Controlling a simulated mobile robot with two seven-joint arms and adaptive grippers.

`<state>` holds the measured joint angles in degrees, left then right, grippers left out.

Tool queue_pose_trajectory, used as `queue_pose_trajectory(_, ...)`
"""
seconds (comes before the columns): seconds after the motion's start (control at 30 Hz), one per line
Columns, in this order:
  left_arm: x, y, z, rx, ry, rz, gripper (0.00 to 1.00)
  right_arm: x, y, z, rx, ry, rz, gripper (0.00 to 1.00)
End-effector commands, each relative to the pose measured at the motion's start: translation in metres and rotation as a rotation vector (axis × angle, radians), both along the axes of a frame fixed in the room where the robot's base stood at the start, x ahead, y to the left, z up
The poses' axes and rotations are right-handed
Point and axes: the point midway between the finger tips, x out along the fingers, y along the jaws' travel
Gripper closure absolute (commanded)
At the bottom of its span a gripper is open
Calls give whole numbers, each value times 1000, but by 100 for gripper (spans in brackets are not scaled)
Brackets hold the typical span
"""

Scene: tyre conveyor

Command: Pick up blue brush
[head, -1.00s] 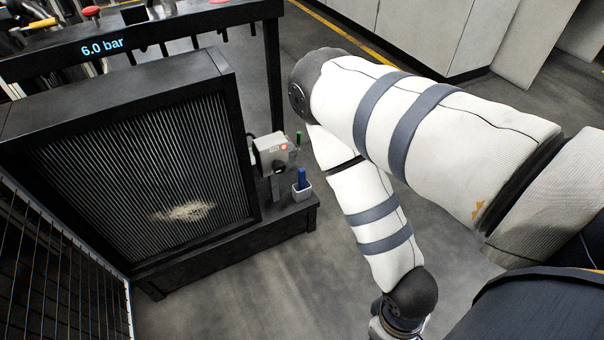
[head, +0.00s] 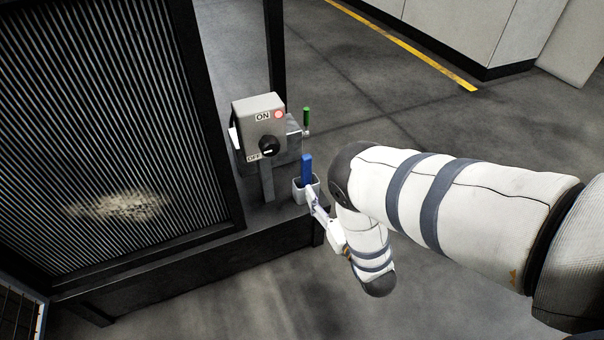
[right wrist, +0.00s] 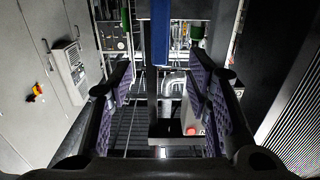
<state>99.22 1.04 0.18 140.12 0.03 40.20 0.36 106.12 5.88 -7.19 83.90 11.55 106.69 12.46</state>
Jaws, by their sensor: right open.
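The blue brush (head: 307,169) stands upright in a small white cup (head: 299,194) on the black ledge beside the filter panel. My right gripper (head: 312,197) is at the front of the cup, just below the brush's blue handle, and looks small and partly blurred against it. In the right wrist view my right gripper (right wrist: 161,82) is open, with purple-padded fingers apart. The blue brush (right wrist: 161,32) shows upper centre there, between the lines of the fingers. Whether any finger touches it cannot be told. My left gripper is not in view.
A grey switch box (head: 259,124) with an ON/OFF knob and red light stands behind the cup. A green-handled part (head: 306,117) is beside it. The ribbed filter panel (head: 90,110) with a pale dusty patch fills the left. Floor to the right is open.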

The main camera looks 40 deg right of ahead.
Motion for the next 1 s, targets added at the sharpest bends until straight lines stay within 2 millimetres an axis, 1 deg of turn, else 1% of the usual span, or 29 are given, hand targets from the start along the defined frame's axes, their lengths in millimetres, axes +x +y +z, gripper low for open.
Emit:
queue_pose_trajectory(0.03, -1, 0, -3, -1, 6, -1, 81, 13, -3, 1, 0, -4, 0, 55)
queue_pose_trajectory(0.1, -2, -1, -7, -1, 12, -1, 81, 28, -6, 1, -1, -3, 1, 55)
queue_pose_trajectory(0.2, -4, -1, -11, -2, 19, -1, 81, 45, -10, 1, 0, 1, 1, 55)
queue_pose_trajectory(0.33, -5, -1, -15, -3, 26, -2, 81, 61, -14, 4, 0, 1, 1, 55)
queue_pose_trajectory(0.47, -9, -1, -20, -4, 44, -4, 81, 85, -19, 11, 0, 2, 1, 55)
queue_pose_trajectory(0.5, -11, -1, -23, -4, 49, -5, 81, 92, -21, 9, 1, 4, 0, 55)
queue_pose_trajectory(0.6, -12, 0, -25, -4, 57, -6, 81, 102, -24, 10, 1, 5, 0, 55)
queue_pose_trajectory(0.8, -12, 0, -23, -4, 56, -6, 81, 104, -24, 12, 1, 4, 0, 55)
queue_pose_trajectory(0.83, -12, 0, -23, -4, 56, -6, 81, 104, -24, 12, 1, 4, 0, 57)
queue_pose_trajectory(0.87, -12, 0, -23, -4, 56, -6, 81, 104, -24, 12, 1, 4, 0, 64)
queue_pose_trajectory(0.9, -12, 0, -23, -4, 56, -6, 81, 104, -24, 12, 1, 4, 0, 73)
queue_pose_trajectory(0.97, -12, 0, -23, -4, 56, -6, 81, 104, -24, 12, 1, 5, 0, 87)
queue_pose_trajectory(1.0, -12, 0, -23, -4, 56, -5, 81, 103, -24, 12, 1, 5, 0, 96)
